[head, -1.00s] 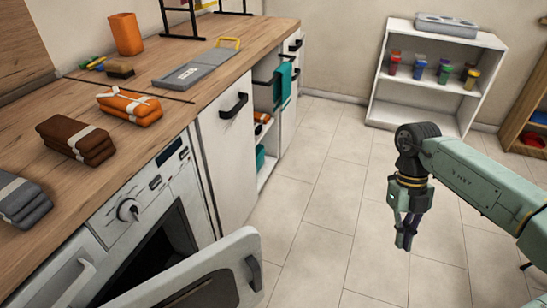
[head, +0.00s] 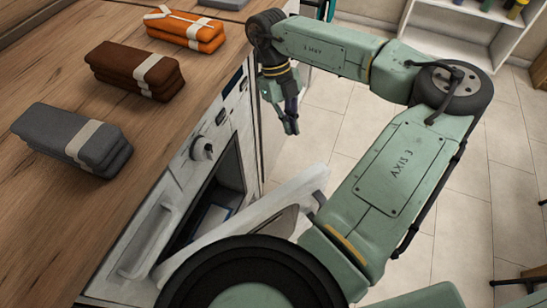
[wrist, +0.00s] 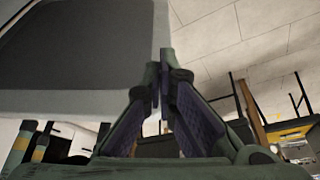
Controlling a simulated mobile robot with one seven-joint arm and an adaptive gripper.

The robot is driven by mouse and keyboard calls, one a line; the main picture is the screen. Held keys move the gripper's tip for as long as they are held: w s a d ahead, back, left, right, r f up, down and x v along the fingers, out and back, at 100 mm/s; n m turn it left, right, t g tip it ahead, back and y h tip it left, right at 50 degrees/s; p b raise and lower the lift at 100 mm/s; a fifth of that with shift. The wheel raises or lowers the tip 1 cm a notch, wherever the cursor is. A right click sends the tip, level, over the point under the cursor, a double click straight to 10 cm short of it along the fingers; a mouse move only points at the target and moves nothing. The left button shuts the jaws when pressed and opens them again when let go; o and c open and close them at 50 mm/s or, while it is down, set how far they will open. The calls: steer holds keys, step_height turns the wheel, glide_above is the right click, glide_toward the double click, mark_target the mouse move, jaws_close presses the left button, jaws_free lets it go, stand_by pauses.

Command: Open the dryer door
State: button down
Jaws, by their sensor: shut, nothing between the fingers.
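The white dryer (head: 190,185) is built in under the wooden counter, with a round knob on its front and a dark opening. Its door (head: 285,205) stands well open, swung out from the front, with a dark handle (head: 319,201) near its outer edge. In the wrist view the door's panel with a dark grey window (wrist: 75,50) fills the upper left. My gripper (head: 291,128) is shut and empty, pointing down on the far side of the door in the head view. Its fingertips (wrist: 160,55) lie near the panel's edge in the wrist view; contact cannot be told.
Folded grey (head: 75,140), brown (head: 135,70) and orange (head: 185,30) cloth bundles lie on the counter (head: 50,80). A white shelf (head: 470,30) with cups stands at the back right. Tiled floor (head: 335,120) is clear between. My arm covers much of the right side.

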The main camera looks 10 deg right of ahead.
steer(key=s+d+f+p, duration=0.3)
steer(key=s+f+p, duration=0.1)
steer(key=s+f, duration=0.3)
steer(key=shift+f, duration=1.15)
steer(key=shift+d, duration=0.1)
